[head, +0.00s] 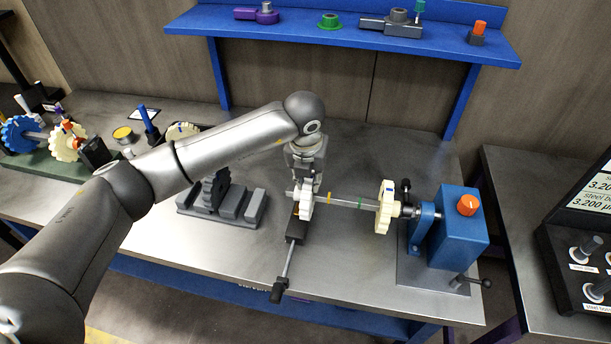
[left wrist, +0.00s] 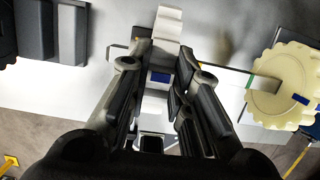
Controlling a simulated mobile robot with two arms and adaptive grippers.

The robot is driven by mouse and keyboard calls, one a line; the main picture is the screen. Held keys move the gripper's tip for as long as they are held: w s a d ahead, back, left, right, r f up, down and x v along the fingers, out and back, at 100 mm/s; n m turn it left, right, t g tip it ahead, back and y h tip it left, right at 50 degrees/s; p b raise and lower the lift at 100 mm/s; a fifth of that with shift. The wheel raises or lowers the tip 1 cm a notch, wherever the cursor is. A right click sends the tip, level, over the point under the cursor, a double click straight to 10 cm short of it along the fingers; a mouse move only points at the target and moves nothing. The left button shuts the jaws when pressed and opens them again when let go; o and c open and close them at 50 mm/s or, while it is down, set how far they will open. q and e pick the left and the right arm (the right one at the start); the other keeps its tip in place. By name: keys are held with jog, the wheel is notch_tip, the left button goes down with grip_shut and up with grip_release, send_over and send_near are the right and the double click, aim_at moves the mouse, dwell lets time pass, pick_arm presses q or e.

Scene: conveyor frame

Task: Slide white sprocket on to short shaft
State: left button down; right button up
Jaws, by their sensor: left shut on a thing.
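The white sprocket (head: 306,204) is at the left end of the short shaft (head: 345,201), which has yellow and green bands. My left gripper (head: 303,178) comes down from above and is shut on the sprocket's upper rim. In the left wrist view the white sprocket (left wrist: 167,24) and its blue mark lie between the fingers of the left gripper (left wrist: 157,70). The shaft shows on both sides of the sprocket; I cannot tell whether it passes through the bore. A cream sprocket (head: 385,207) sits at the shaft's right end. My right gripper is not in view.
A blue drive unit (head: 458,230) with an orange knob stands right of the cream sprocket. A black-handled lever (head: 287,262) projects in front of the white sprocket. A grey block fixture (head: 231,205) is to the left. A blue shelf (head: 345,28) spans the back.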

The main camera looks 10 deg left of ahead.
pick_arm(q)
jog(key=shift+d+b, duration=0.45)
jog(key=shift+d, duration=1.25)
jog(key=c, duration=1.3)
grip_release()
jog(key=shift+a, duration=0.1)
jog(key=shift+o, duration=0.2)
jog(key=v, duration=1.2)
jog(key=shift+s, duration=0.1)
